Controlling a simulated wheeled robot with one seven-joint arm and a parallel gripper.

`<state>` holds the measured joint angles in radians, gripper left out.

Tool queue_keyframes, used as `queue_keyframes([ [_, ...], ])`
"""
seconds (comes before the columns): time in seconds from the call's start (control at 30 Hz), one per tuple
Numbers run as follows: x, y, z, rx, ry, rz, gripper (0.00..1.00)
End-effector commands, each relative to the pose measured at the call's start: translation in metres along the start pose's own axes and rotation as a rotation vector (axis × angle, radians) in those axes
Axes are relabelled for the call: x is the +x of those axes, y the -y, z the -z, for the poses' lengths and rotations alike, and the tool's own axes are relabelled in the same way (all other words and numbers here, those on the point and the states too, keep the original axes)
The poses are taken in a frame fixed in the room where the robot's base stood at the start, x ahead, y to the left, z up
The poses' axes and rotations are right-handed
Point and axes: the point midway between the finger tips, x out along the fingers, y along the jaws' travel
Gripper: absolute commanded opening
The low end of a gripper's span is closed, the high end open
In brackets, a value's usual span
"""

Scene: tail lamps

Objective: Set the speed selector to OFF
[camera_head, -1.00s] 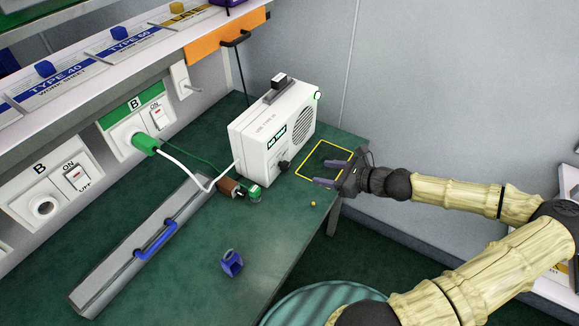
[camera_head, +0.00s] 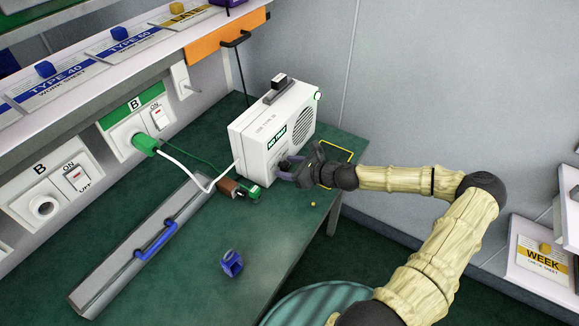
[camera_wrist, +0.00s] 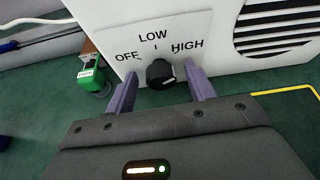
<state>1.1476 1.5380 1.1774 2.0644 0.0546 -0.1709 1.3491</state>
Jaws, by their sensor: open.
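The speed selector is a black round knob (camera_wrist: 160,74) on the front of the white unit (camera_head: 272,128). Its label plate (camera_wrist: 128,33) reads OFF at left, LOW at top and HIGH at right. A small pale mark shows on the knob's lower right edge; I cannot tell for sure which setting it points to. My gripper (camera_head: 290,170) is open in front of the unit's lower front. In the wrist view its two purple fingers stand on either side of the knob, with gaps visible. In the head view the gripper hides the knob.
A green plug-like piece (camera_head: 252,193) and a brown block (camera_head: 228,187) lie left of the gripper. A yellow outlined square (camera_head: 345,150) is partly behind the arm.

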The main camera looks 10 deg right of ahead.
Motion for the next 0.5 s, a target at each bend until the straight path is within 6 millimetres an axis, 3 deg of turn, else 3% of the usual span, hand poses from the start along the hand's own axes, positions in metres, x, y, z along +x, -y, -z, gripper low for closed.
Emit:
queue_keyframes([
  [0.17,-0.0003,0.0002,0.0001,0.0,0.0,0.0,0.54],
  [0.4,-0.0005,0.0002,0.0,-0.001,0.0,0.0,0.09],
  [0.5,-0.0006,0.0001,-0.0001,-0.001,0.0,0.0,0.09],
])
